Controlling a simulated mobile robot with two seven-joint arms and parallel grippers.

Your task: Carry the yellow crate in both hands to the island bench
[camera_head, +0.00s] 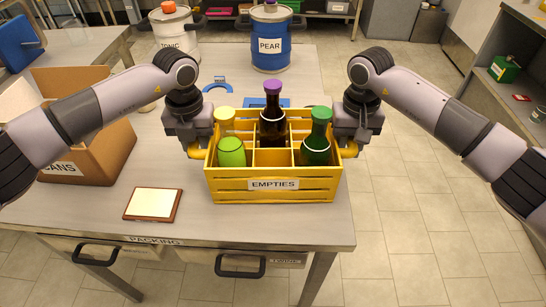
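The yellow crate (317,184), labelled EMPTIES, is at the front right of the packing bench (225,222). It looks level; I cannot tell whether its base touches the bench top. It holds a light green bottle (231,152) with a yellow cap, a dark brown bottle (272,128) with a purple cap and a green bottle (316,148). My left gripper (196,150) is at the crate's left end handle, and my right gripper (349,150) is at its right end handle. The fingers are mostly hidden, so their closure is unclear. No island bench is identifiable.
A cardboard box (105,152) stands left of the crate, with a small framed plaque (153,204) between them. A blue PEAR keg (271,45) and a white TONIC keg (174,32) stand behind. Shelving (490,85) is at right. Tiled floor (405,215) is clear right of the bench.

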